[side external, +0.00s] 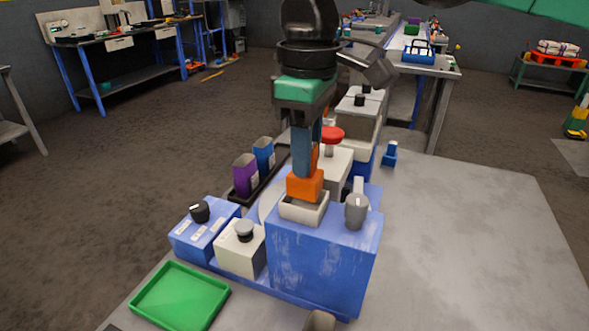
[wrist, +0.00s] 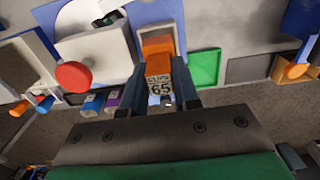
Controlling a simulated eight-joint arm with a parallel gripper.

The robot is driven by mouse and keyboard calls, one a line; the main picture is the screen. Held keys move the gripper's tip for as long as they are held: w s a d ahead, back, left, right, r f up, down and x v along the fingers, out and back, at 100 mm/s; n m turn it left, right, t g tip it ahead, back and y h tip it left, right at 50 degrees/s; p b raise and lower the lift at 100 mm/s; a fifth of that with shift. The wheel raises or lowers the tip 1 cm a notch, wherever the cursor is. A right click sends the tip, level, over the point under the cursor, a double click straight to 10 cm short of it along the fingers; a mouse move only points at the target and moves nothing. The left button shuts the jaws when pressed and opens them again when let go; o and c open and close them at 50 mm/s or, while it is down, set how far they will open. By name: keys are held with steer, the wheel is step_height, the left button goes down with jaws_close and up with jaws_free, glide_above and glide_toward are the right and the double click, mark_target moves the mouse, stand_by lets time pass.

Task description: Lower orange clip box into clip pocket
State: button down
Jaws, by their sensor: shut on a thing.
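The orange clip box (side external: 305,187) is between the fingers of my gripper (side external: 306,172), which is shut on it. In the wrist view the box (wrist: 157,58) carries a label reading "CLIPS 65". The clip pocket (side external: 304,211) is a pale, open-topped rectangular holder on top of the blue machine block. The box stands roughly upright over the pocket, its lower edge at about the rim; I cannot tell how far inside it is. In the wrist view the pocket (wrist: 181,38) shows around the box's far end, and its near side is hidden.
A grey knob (side external: 356,211) stands right of the pocket on the blue block (side external: 320,265). A red button (side external: 331,134) is behind. Purple (side external: 245,174) and blue (side external: 263,154) boxes stand in a black tray to the left. A green tray (side external: 180,297) lies in front. The table's right side is mostly clear.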

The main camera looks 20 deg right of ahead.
steer(key=shift+f, duration=0.25)
steer(key=shift+f, duration=0.55)
steer(key=shift+f, duration=0.5)
stand_by(0.8)
steer(key=c, duration=0.6)
jaws_free()
steer(key=shift+r, duration=4)
